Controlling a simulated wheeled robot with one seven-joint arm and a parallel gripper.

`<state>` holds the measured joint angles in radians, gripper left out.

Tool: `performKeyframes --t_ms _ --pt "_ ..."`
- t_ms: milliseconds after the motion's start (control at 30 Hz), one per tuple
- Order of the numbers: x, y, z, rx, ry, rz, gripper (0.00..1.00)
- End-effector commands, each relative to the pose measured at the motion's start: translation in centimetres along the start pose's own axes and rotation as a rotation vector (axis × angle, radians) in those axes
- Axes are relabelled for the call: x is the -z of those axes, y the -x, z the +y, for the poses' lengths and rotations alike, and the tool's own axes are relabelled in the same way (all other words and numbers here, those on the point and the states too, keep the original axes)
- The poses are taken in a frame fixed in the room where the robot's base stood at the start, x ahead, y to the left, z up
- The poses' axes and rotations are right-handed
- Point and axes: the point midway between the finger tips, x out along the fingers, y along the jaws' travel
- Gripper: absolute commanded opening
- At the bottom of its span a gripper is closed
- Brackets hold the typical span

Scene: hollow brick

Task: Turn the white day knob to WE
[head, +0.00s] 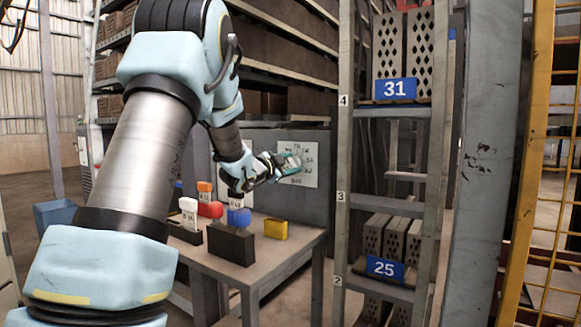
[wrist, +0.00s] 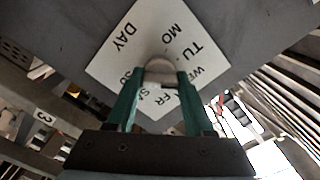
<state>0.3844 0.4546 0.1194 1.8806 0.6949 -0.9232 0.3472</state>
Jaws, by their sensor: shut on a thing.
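The white day plate (head: 309,172) is fixed on a grey upright panel behind the table. In the wrist view the plate (wrist: 121,39) appears rotated, with DAY, MO, TU and WE readable and other letters partly covered by my fingers. The pale knob (wrist: 160,70) stands at the middle of the plate between my green fingertips. My gripper (wrist: 158,80) is shut on the knob; it also shows at the plate in the head view (head: 290,166). The knob's pointing direction cannot be told.
A table (head: 279,245) below the arm holds a dark block (head: 231,243), a yellow block (head: 276,229) and several coloured, labelled pieces. A metal rack (head: 342,200) with signs 31 (head: 395,88) and 25 (head: 385,268) stands just right of the panel.

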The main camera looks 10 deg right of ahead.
Motion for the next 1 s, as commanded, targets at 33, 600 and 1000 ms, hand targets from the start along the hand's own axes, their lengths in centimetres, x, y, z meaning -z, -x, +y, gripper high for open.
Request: performKeyframes --t_ms 33,600,1000 --pt "0.0 0.0 0.0 -0.001 0.000 -0.001 0.00" --pt "0.0 0.0 0.0 -0.001 0.001 0.000 0.82" --pt "-0.1 3.3 0.0 0.001 0.001 -0.002 0.82"
